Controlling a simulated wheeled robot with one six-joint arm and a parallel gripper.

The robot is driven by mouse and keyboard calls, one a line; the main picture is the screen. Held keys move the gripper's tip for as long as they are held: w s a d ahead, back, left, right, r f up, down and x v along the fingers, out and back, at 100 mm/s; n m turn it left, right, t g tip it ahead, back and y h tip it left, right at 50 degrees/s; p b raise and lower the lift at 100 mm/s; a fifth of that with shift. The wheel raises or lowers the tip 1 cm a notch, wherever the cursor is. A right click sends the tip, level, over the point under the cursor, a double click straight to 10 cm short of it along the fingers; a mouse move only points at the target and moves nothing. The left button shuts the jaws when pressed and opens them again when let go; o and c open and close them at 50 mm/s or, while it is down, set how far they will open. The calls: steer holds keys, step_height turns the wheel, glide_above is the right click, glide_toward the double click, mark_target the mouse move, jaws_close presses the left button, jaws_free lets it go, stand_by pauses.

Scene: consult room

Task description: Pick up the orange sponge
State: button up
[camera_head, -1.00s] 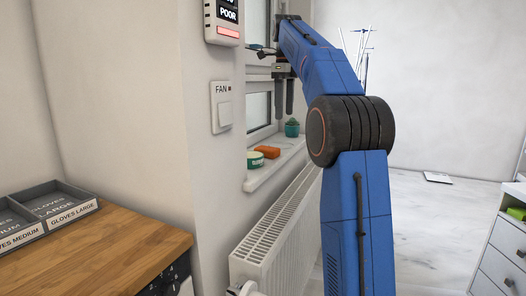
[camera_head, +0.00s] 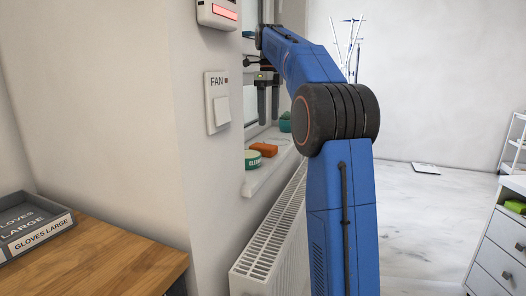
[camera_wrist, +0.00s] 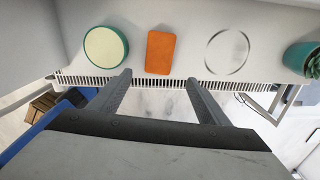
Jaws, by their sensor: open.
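The orange sponge (camera_head: 264,149) lies flat on the white windowsill (camera_head: 262,180). In the wrist view the sponge (camera_wrist: 160,52) is a rounded orange block just beyond and between my open fingers. My gripper (camera_head: 268,122) hangs above the sill with its fingers pointing down, apart and empty. In the wrist view my gripper (camera_wrist: 159,82) has its fingertips over the sill's front edge and the radiator, short of the sponge. Nothing touches the sponge.
A round green-rimmed tin (camera_wrist: 106,46) stands left of the sponge, and a teal plant pot (camera_wrist: 301,57) to the right. A thin dark ring (camera_wrist: 228,51) marks the bare sill between sponge and pot. A white radiator (camera_head: 268,240) is below. A fan switch (camera_head: 217,103) is on the wall.

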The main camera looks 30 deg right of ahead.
glide_above(267, 146)
steer(key=f, duration=0.6)
steer(key=shift+s+d+f, duration=0.1)
steer(key=shift+d+f, duration=0.15)
steer(key=shift+d, duration=0.05)
steer(key=shift+w+a+f, duration=0.1)
steer(key=shift+a+f, duration=0.05)
steer(key=shift+f, duration=1.2)
steer(key=shift+w+a+f, duration=0.1)
steer(key=shift+a+f, duration=0.05)
steer(key=shift+f, duration=1.15)
steer(key=c, duration=1.1)
